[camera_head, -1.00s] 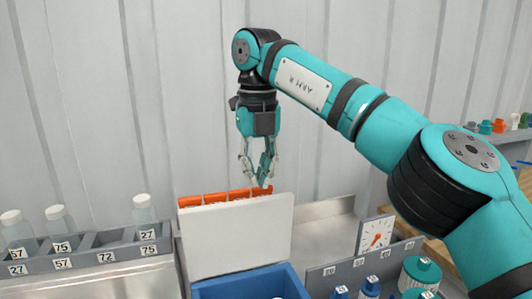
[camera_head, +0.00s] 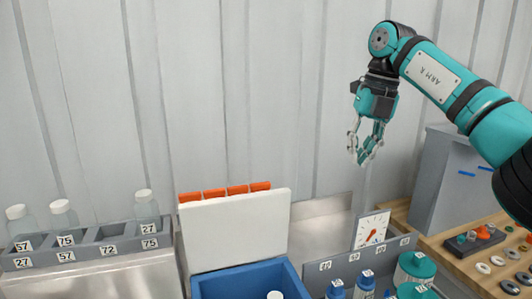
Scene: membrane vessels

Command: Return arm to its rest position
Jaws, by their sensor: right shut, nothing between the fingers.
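My right arm, labelled "ARM R", comes in from the right edge. My right gripper (camera_head: 364,157) points downward, shut and empty, in the air in front of the grey wall. It is above and to the right of the white panel (camera_head: 236,230) and above the small dial (camera_head: 373,230). It touches nothing. My left gripper is not in view.
A grey rack (camera_head: 85,256) with clear bottles stands at left. A blue bin (camera_head: 240,281) is at bottom centre. Blue and teal-capped bottles (camera_head: 364,284) stand at lower right. A grey box (camera_head: 452,185) and small parts are on the wooden table (camera_head: 440,246).

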